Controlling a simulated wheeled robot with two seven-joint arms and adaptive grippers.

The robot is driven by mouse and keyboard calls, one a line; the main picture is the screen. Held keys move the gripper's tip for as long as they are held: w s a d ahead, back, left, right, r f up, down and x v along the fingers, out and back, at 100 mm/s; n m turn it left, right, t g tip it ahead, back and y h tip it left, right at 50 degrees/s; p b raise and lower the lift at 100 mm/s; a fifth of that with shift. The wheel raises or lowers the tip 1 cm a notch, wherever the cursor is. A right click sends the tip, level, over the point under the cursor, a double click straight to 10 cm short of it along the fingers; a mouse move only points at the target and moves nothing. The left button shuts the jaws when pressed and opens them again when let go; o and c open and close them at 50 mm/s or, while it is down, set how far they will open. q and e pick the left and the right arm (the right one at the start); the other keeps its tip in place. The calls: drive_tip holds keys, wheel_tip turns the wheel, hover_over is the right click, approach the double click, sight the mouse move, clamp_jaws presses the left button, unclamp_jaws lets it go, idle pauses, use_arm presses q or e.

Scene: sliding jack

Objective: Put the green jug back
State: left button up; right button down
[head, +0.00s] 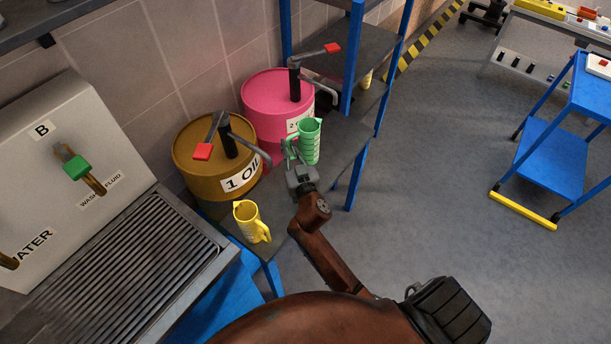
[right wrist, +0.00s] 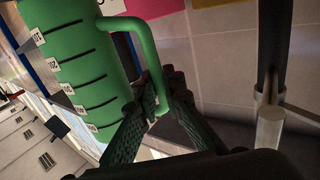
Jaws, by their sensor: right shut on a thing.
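The green jug (head: 311,142) is in front of the pink drum, above or on the low grey shelf; whether it touches the shelf I cannot tell. In the right wrist view the jug (right wrist: 75,60) fills the upper left, with black level marks and its handle toward the right. My right gripper (head: 294,155) is at the jug's left side in the head view. Its fingers (right wrist: 155,105) are shut on the lower part of the handle in the right wrist view. My left gripper is not in view.
A yellow jug (head: 247,222) stands at the shelf's near end. A brown drum (head: 205,168) marked 1 OIL and a pink drum (head: 270,98) with pump levers stand behind. A blue shelf post (head: 363,160) is to the right. A blue trolley (head: 550,158) stands farther right on open floor.

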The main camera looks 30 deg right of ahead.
drive_tip(key=f+b, duration=0.1)
drive_tip(key=f, duration=0.1)
drive_tip(key=f+b, duration=0.1)
drive_tip(key=f, duration=0.1)
drive_tip(key=shift+w+d+f, duration=0.15)
drive_tip(key=shift+w+f, duration=0.05)
drive_tip(key=shift+f, duration=0.1)
wheel_tip(320, 180, down, 5)
drive_tip(key=b, duration=0.2)
drive_tip(key=shift+f+b, duration=0.1)
drive_tip(key=shift+b, duration=0.3)
drive_tip(key=c, duration=2.5)
unclamp_jaws()
drive_tip(key=shift+f, duration=0.25)
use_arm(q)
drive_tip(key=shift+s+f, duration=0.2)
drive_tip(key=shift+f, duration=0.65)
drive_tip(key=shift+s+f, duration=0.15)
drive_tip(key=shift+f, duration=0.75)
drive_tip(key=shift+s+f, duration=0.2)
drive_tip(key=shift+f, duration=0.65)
use_arm(e)
drive_tip(key=o, duration=0.5)
drive_tip(key=shift+r, duration=0.1)
drive_tip(key=shift+c, duration=0.2)
